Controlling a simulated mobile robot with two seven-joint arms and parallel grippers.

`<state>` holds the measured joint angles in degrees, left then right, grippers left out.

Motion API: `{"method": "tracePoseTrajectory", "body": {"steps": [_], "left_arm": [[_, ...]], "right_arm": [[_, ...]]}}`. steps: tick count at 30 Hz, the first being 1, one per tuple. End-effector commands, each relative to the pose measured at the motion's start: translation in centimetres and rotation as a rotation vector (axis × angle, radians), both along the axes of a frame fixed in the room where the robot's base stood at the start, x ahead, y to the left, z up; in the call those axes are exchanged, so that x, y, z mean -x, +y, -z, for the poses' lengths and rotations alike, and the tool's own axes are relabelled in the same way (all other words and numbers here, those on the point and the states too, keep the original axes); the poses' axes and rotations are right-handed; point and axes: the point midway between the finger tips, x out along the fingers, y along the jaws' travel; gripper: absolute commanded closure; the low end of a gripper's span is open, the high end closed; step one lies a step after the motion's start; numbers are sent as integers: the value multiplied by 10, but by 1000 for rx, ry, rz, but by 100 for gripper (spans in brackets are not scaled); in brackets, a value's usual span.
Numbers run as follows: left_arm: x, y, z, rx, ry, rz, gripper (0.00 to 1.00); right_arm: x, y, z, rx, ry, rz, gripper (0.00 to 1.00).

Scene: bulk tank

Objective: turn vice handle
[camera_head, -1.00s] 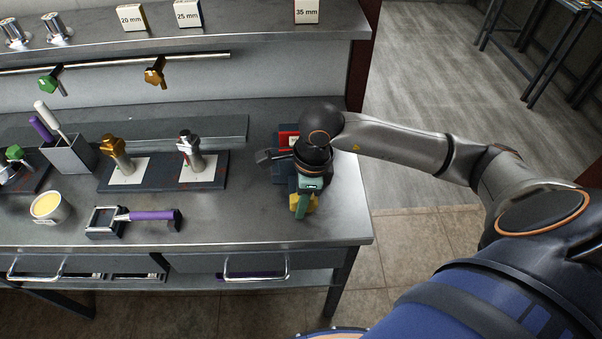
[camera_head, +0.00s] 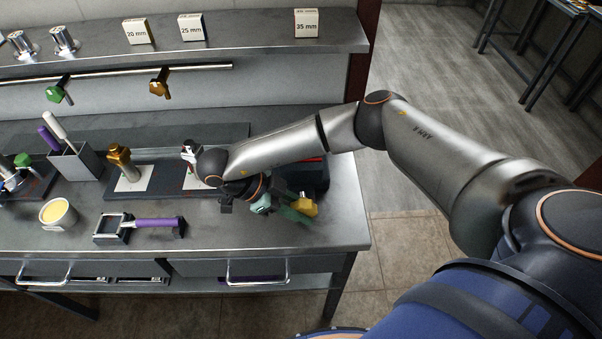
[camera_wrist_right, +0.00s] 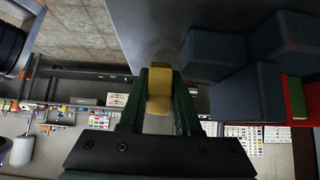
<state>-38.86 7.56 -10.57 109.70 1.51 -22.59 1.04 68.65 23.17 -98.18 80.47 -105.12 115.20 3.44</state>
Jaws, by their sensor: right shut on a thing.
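The vice (camera_head: 316,176) is a dark block with a red part, near the right end of the bench. My right arm covers much of it in the head view. It also shows in the right wrist view as dark blue-grey blocks (camera_wrist_right: 246,88). Its yellow handle (camera_head: 308,205) sticks out at the front. My right gripper (camera_head: 297,208) has green fingers and comes at the handle from the left. In the right wrist view, the fingers are shut on the yellow handle (camera_wrist_right: 159,88), which sits between them. My left gripper is not in view.
Left of the vice are plates with an upright gold fitting (camera_head: 121,160) and a silver fitting (camera_head: 190,150), partly behind my arm. The bench's front right corner is clear.

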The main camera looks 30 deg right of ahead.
Motion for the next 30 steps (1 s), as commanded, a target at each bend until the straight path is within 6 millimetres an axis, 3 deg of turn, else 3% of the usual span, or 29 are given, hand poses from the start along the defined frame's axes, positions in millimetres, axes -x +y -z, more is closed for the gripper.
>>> {"method": "tracePoseTrajectory", "body": {"steps": [15, 30], "left_arm": [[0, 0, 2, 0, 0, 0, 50], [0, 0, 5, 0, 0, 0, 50]], "right_arm": [[-1, -1, 1, 302, 173, 0, 100], [1, -3, 2, 412, 249, 1, 100]]}}
